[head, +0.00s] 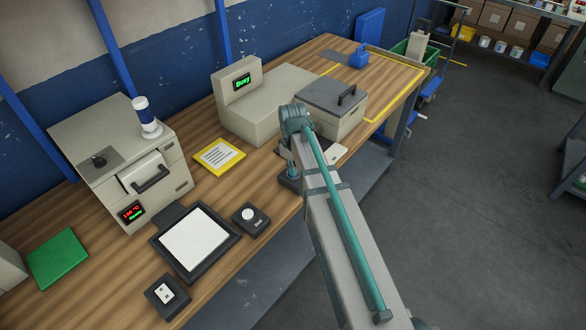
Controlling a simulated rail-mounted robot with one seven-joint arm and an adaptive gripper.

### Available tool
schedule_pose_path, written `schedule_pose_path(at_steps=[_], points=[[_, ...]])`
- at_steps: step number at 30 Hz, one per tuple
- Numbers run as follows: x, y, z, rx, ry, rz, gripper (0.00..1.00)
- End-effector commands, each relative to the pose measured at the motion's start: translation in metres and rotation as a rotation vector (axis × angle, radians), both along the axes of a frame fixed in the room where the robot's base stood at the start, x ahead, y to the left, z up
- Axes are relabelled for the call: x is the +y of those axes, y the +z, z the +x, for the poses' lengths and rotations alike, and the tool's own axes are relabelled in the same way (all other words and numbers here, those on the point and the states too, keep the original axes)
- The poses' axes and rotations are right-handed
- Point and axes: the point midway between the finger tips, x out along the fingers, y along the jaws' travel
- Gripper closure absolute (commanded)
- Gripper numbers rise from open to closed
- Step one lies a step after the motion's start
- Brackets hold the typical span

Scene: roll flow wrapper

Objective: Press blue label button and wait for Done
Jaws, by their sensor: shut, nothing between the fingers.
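A beige machine (275,98) stands against the wall at the middle of the bench. Its small screen (241,82) reads "Busy" in green. A dark button box (290,184) sits near the bench's front edge, partly hidden behind my arm. My gripper (290,172) points down over this box and looks shut, with nothing seen between its fingers. My arm covers much of it, and I cannot tell whether the tips touch the button. No blue label shows on the visible part of the box.
A lidded grey box (332,103) stands right of the arm. Left are a yellow-edged card (219,156), a white-topped black pad (193,240), a box with a white knob (250,218), a switch box (166,296) and an oven-like unit (122,165). A yellow-outlined area (400,84) lies far right.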

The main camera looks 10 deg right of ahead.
Motion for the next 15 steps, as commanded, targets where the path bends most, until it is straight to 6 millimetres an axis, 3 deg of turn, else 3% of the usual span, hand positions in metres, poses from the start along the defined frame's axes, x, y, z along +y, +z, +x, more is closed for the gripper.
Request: schedule_pose_path(at_steps=[15], points=[[0.0,0.076,-0.001,-0.007,0.001,0.0,1.0]])
